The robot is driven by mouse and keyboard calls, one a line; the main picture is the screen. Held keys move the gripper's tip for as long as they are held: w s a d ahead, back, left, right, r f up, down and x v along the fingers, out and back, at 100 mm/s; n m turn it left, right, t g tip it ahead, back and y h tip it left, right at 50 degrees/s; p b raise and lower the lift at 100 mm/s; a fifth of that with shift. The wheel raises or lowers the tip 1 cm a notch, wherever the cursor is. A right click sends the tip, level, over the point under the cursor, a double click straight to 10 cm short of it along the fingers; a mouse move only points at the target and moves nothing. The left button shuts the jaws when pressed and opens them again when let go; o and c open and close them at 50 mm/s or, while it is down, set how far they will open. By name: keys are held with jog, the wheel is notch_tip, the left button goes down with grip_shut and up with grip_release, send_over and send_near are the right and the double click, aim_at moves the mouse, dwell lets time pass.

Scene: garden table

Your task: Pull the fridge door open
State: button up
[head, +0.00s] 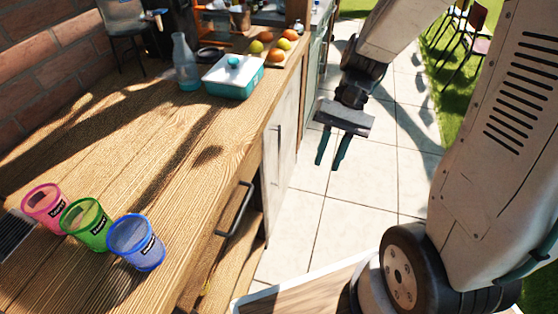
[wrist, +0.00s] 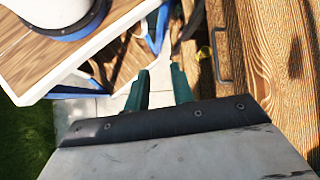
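In the head view a pale door front (head: 283,135) stands under the far part of the wooden counter, with a slim dark upright handle (head: 278,140); it looks like the fridge door and appears shut. My gripper (head: 329,160) hangs over the paving to the right of this door, fingers pointing down, touching nothing. Its two green fingers are apart and empty. They also show in the wrist view (wrist: 158,90). A larger dark bar handle (head: 235,208) sits on the nearer wooden front, and a bar handle (wrist: 220,62) shows right of the fingers in the wrist view.
The wooden counter (head: 130,130) carries pink (head: 45,204), green (head: 87,224) and blue (head: 136,243) cups, a glass bottle (head: 185,62), a lidded dish (head: 233,76) and fruit (head: 275,55). The paving (head: 330,205) beside the counter is clear. Chairs (head: 470,35) stand on the grass.

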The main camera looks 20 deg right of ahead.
jog(key=w+a+f+m+t+y, duration=0.3)
jog(key=w+f+m+y, duration=0.65)
jog(key=f, duration=0.45)
jog(key=m+t+h, duration=0.3)
jog(key=m+t, duration=1)
jog(key=t, duration=0.3)
send_near(274, 152)
jog(key=s+a+r, duration=0.2)
jog(key=s, duration=0.3)
jog(key=x, duration=0.7)
jog(key=shift+w+r, duration=0.15)
jog(key=shift+w, duration=0.15)
jog(key=shift+a+h, duration=0.1)
jog(key=shift+h, duration=0.15)
jog(key=shift+c, duration=0.3)
grip_shut()
